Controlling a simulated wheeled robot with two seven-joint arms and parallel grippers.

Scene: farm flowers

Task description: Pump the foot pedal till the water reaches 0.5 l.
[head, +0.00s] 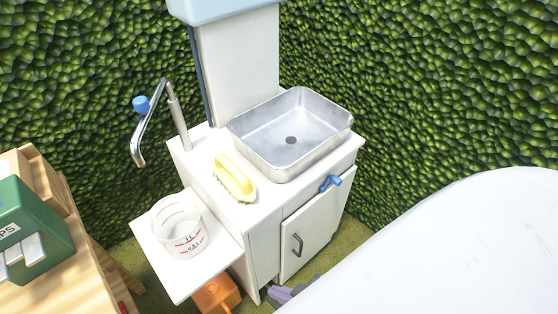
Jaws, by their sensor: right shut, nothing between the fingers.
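An orange foot pedal (216,296) sits on the floor under the white side shelf, partly hidden by the shelf and cut off by the bottom edge. A clear measuring jug (180,228) with red marks, one reading about 0.5 l, stands upright on the side shelf (190,278). I cannot make out a water level in it. A chrome tap (176,120) with a blue knob has its spout behind and above the jug. My right gripper (284,294) is low by the cabinet's foot, right of the pedal and apart from it, shut and empty, mostly hidden by my white arm.
A steel basin (290,130) and a yellow brush (234,178) are on the white cabinet top. The cabinet door has a grey handle, with a blue lever (330,183) above it. A wooden table (60,280) with a green box stands left. Green hedge walls close the back.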

